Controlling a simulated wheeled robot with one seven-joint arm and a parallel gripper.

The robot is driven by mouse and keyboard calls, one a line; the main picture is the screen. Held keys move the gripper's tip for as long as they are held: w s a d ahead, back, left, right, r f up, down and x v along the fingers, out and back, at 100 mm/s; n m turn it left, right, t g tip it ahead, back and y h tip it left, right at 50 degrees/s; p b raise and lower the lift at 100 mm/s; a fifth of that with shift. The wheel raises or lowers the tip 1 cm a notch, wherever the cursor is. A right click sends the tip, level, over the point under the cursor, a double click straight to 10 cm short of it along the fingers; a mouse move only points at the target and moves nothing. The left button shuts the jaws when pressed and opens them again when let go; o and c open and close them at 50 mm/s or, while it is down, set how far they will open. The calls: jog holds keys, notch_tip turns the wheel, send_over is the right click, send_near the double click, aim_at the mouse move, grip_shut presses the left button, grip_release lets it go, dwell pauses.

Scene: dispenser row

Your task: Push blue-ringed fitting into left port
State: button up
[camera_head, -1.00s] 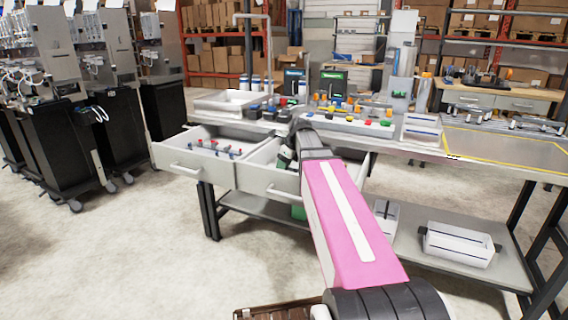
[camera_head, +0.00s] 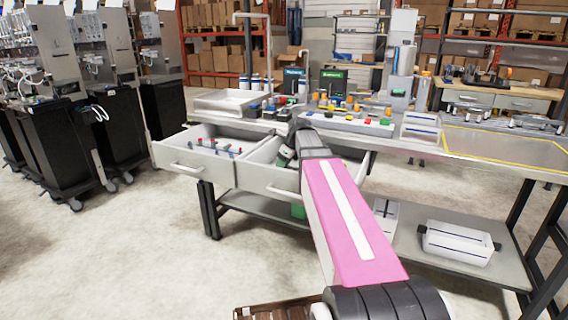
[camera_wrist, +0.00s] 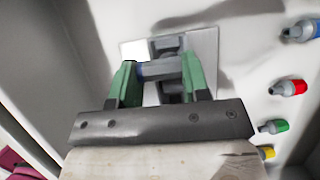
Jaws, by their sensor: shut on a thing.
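In the wrist view, my gripper (camera_wrist: 160,72) has two green fingers closed on a grey fitting with a blue ring (camera_wrist: 148,69). The fitting lies crosswise between the fingers. Just beyond it is a pale plate (camera_wrist: 206,45) with dark grey blocks on it. I cannot tell whether the fitting touches the plate, and no port opening shows clearly. In the head view, my gripper (camera_head: 285,156) is low in the open right drawer (camera_head: 262,178), with the fitting hidden from that side.
The open left drawer (camera_head: 195,170) also holds small parts. Drawer walls are close around my gripper. The workbench (camera_head: 480,142) carries bins and coloured parts.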

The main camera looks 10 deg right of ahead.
jog(key=shift+s+f, duration=0.35)
jog(key=shift+f, duration=0.5)
jog(key=o, duration=1)
jog(key=v, duration=0.8)
jog(key=w+v, duration=0.1)
jog(key=v, duration=0.3)
jog(key=shift+a+r, duration=0.25)
jog(key=shift+r, duration=0.05)
